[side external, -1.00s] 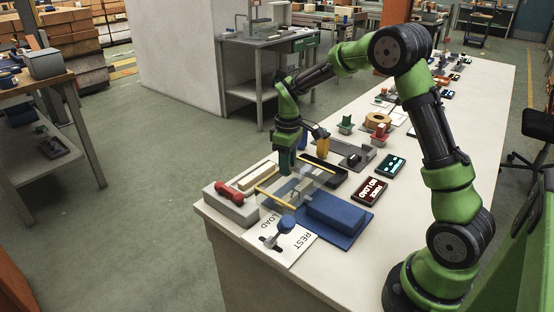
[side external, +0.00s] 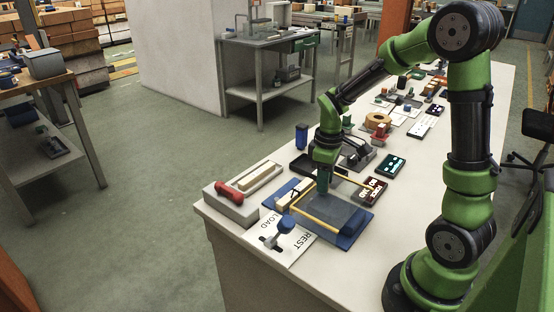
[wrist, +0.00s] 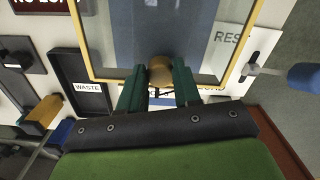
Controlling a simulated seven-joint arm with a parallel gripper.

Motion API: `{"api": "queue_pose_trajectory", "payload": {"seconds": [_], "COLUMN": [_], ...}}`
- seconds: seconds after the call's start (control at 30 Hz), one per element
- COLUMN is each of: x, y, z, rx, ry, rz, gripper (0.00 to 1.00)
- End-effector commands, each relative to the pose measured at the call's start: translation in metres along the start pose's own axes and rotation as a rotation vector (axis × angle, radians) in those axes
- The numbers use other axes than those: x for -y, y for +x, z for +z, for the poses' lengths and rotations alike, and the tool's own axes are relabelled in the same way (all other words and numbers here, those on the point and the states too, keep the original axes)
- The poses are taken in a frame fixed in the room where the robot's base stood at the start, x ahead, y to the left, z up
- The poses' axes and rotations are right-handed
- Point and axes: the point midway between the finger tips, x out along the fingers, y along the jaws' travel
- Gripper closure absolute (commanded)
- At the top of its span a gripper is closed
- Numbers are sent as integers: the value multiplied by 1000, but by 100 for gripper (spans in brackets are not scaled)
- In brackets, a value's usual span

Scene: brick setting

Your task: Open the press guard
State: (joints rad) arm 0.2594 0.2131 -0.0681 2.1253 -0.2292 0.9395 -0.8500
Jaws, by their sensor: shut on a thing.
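The press guard is a clear panel in a yellow frame (side external: 318,222). In the side view it lies over the raised blue block and its blue base plate (side external: 347,240). The left part of the blue base (side external: 284,191) is uncovered. In the wrist view the yellow frame (wrist: 84,42) fills the top middle, with blue showing through the pane. My gripper (side external: 322,189) is at the frame's edge. In the wrist view, my gripper (wrist: 160,88) has its green fingers on either side of a round brass-coloured knob (wrist: 160,69) and is shut on it.
A black tray marked WASTE (wrist: 62,65) lies beside the guard. A grey block with a red handle (side external: 229,189) stands at the table's left corner.

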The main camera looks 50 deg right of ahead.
Motion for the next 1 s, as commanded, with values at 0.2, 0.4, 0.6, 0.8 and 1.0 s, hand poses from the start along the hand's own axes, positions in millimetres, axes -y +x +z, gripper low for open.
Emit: {"api": "queue_pose_trajectory", "payload": {"seconds": [0.2, 0.4, 0.6, 0.8, 1.0], "x": [0, 0, 1, 1, 0], "y": [-2, -2, -1, -1, -19], "z": [3, 2, 3, 3, 2], "rx": [-6, -6, -4, -3, -6], "ry": [1, 1, 1, 1, 0], "rz": [3, 3, 2, 1, 4], "gripper": [100, 60, 42, 42, 42]}}
